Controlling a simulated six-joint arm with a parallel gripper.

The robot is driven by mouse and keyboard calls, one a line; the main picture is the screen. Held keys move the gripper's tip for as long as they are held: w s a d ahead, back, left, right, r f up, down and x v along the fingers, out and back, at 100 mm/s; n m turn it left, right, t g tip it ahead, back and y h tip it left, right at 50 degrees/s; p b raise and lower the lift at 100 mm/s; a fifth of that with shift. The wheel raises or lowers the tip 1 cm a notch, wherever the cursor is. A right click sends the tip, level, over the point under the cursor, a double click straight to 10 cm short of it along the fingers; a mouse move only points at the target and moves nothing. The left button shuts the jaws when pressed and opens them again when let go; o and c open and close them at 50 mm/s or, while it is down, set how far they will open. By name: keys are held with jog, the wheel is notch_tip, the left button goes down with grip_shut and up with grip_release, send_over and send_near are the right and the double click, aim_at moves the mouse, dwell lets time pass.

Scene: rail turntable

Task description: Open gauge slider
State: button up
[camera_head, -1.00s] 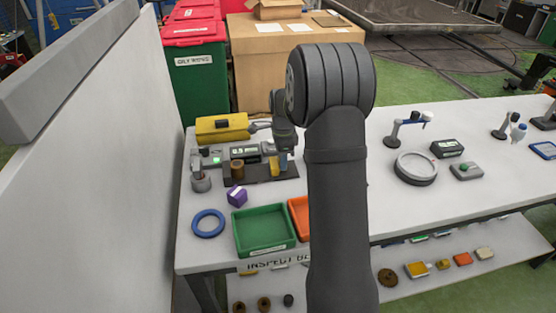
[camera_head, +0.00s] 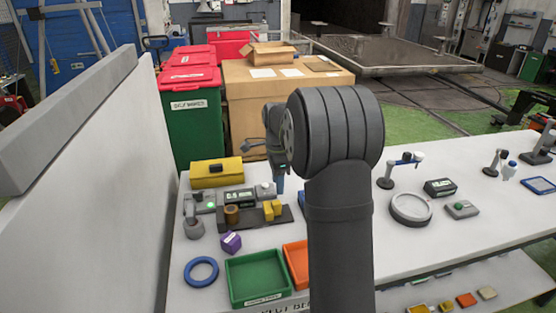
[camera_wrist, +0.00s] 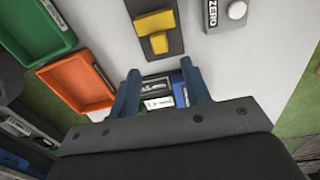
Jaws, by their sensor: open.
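The gauge has a dark base plate (camera_head: 253,221) and a grey display unit (camera_head: 240,198) on the left of the table. A yellow stepped slider block (camera_head: 272,210) sits towards the plate's right end. A brown cylinder (camera_head: 232,214) stands on the left part of the plate, apart from the yellow block. In the wrist view the yellow block (camera_wrist: 155,32) shows beyond the fingers, with a round button marked ZERO (camera_wrist: 237,10) to its right. My gripper (camera_head: 280,184) is raised just behind the yellow block, pointing down. Its blue fingers are apart and empty in the wrist view (camera_wrist: 160,90).
A purple block (camera_head: 231,242), a blue ring (camera_head: 201,271), a green tray (camera_head: 258,279) and an orange tray (camera_head: 296,262) lie in front of the gauge. A yellow case (camera_head: 219,174) stands behind it. A white panel (camera_head: 120,190) borders the table's left.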

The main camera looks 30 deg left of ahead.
aim_at(277, 202)
notch_tip(277, 202, up, 8)
dwell(0.7)
notch_tip(277, 202, down, 17)
jog(key=shift+f, duration=0.15)
jog(key=shift+s+a, duration=0.1)
dwell(0.4)
jog(key=shift+o, duration=0.3)
